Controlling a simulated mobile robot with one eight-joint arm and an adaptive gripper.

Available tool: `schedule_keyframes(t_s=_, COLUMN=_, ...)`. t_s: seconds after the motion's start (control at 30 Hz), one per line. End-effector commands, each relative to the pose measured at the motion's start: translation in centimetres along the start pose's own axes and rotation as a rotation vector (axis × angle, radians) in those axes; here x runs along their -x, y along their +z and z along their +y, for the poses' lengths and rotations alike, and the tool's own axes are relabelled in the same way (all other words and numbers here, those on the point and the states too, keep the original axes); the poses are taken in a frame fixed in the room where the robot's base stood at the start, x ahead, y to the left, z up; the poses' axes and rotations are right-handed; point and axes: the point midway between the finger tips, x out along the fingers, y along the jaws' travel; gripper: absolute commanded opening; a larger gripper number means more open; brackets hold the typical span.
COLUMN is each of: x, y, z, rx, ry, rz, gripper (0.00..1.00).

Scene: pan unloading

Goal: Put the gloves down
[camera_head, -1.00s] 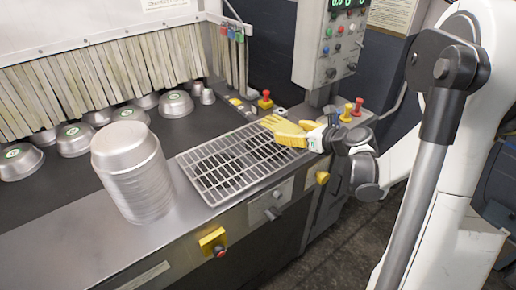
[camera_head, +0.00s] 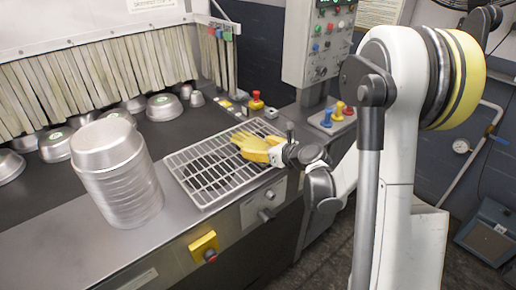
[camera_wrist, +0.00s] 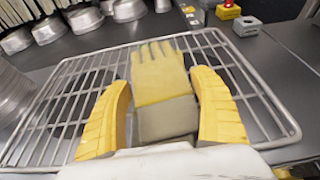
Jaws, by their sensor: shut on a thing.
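Yellow gloves (camera_head: 252,148) with a grey cuff are over the right part of the metal wire rack (camera_head: 197,195). In the wrist view the glove (camera_wrist: 160,80) lies between my two yellow fingers, its fingers pointing away from me and its cuff toward me. My gripper (camera_wrist: 162,88) is shut on the gloves. In the head view my gripper (camera_head: 278,153) is at the rack's right edge, low over it. I cannot tell whether the gloves touch the bars. Only one glove shows clearly.
A tall stack of metal pans (camera_head: 118,180) stands left of the rack. Several upturned pans sit on the dark belt by the strip curtain (camera_head: 90,75). A red-and-yellow button (camera_head: 256,101) and a control box (camera_head: 318,45) stand behind. Most of the rack's left part is bare.

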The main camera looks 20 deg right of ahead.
Motion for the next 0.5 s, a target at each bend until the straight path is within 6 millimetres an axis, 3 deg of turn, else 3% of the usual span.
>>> schedule_keyframes(t_s=0.13, x=-0.17, y=-0.4, z=-0.01, rx=0.0, ry=0.0, rz=0.0, gripper=0.43)
schedule_keyframes(t_s=0.17, x=-0.13, y=-0.29, z=-0.01, rx=0.0, ry=0.0, rz=0.0, gripper=0.84)
schedule_keyframes(t_s=0.2, x=-0.11, y=-0.26, z=-0.01, rx=0.0, ry=0.0, rz=0.0, gripper=0.96)
schedule_keyframes(t_s=0.5, x=-0.08, y=-0.18, z=-0.01, rx=0.0, ry=0.0, rz=0.0, gripper=0.99)
